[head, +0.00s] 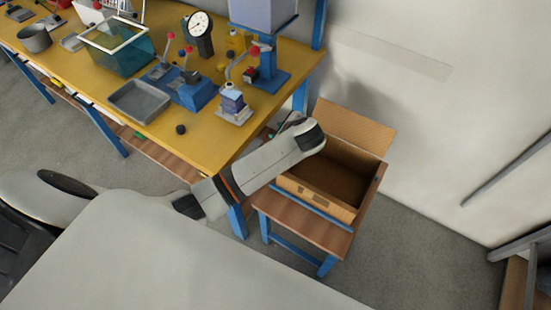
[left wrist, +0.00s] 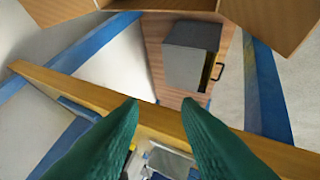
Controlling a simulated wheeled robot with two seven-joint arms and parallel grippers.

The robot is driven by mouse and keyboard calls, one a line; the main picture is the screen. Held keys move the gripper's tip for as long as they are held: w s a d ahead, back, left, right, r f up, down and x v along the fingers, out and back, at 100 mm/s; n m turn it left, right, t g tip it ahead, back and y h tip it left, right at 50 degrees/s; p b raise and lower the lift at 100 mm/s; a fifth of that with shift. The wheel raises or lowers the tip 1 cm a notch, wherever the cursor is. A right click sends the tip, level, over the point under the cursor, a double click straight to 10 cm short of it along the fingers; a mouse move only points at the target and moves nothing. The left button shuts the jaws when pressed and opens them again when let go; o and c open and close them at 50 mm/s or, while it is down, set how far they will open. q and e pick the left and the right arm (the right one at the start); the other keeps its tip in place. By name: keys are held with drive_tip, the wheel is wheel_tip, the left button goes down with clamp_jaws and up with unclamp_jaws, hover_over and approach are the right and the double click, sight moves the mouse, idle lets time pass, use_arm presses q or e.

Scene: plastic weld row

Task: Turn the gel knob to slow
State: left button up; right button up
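A small black round knob (head: 180,129) shows on the yellow bench near its front edge in the head view. It may be the gel knob, but no label or setting can be read. My left arm reaches across the bench's right corner, and its gripper (head: 285,124) is mostly hidden behind the wrist, to the right of that knob and well apart from it. In the left wrist view the two green fingers (left wrist: 160,105) are spread with nothing between them. The knob cannot be made out there. My right gripper is not in view.
An open cardboard box (head: 316,199) stands on a low table at the right.

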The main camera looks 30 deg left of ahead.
use_arm(q)
drive_tip(key=s+d+f+n, duration=0.1)
drive_tip(key=s, duration=0.1)
drive_tip(key=s+d+f+n+h, duration=0.1)
drive_tip(key=s, duration=0.1)
drive_tip(key=s+f+n+h, duration=0.1)
drive_tip(key=s, duration=0.2)
drive_tip(key=shift+s+d+n+g, duration=0.1)
drive_tip(key=shift+d+n+g, duration=0.3)
